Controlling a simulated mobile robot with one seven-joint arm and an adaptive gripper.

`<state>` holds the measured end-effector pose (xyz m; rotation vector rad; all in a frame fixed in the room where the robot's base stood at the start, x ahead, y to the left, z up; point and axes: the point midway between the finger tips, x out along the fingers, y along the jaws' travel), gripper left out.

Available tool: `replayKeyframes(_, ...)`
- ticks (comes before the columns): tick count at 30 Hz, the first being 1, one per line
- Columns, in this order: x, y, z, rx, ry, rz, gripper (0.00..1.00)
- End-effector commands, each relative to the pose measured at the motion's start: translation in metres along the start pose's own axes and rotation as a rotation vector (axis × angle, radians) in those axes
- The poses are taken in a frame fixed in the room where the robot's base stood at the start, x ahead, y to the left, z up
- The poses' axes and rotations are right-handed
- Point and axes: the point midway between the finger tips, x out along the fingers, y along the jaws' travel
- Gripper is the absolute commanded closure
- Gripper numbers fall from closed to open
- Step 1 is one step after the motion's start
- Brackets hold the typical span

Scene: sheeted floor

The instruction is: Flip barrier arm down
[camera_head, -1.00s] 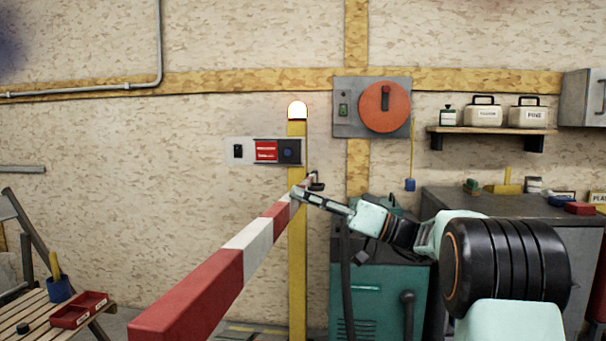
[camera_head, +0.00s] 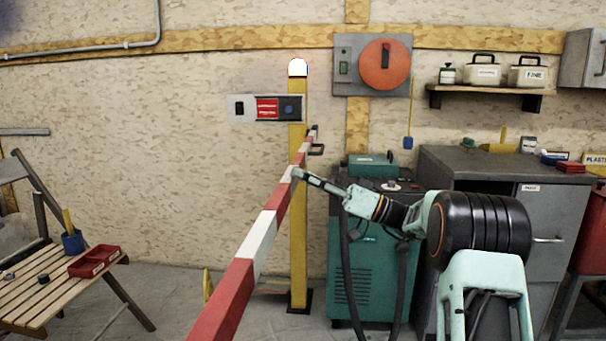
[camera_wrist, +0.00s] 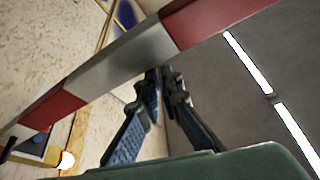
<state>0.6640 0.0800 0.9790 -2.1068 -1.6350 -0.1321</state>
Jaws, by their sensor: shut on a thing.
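The red and white barrier arm (camera_head: 262,238) runs from the yellow post (camera_head: 298,220) towards me and slopes down to the bottom of the head view. Its far end is by a small dark handle (camera_head: 316,149) beside the post. My gripper (camera_head: 297,174) reaches in from the right and is shut on the barrier arm near the post. In the wrist view the fingers (camera_wrist: 160,74) meet at the lower edge of a pale section of the barrier arm (camera_wrist: 118,70). The exact finger contact is partly hidden.
A lit lamp (camera_head: 298,68) tops the post. A teal machine (camera_head: 372,270) and a grey cabinet (camera_head: 470,165) stand at right, near my arm. A slatted wooden table (camera_head: 45,290) with a red tray (camera_head: 93,260) is at left. Floor between the table and post is mostly clear.

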Motion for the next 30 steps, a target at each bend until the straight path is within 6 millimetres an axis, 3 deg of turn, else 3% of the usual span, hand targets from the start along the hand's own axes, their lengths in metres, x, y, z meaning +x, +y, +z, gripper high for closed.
replayKeyframes(1, -0.014, 0.013, 0.034, 0.052, -0.047, 0.03, 1.0)
replayKeyframes(10, -0.013, 0.012, 0.031, 0.05, -0.045, 0.029, 1.0)
replayKeyframes(14, -0.008, 0.008, 0.018, 0.04, -0.037, 0.023, 1.0)
replayKeyframes(21, 0.015, -0.013, -0.034, 0.002, -0.004, -0.002, 1.0)
replayKeyframes(30, -0.051, -0.007, -0.043, 0.0, 0.002, -0.005, 1.0)
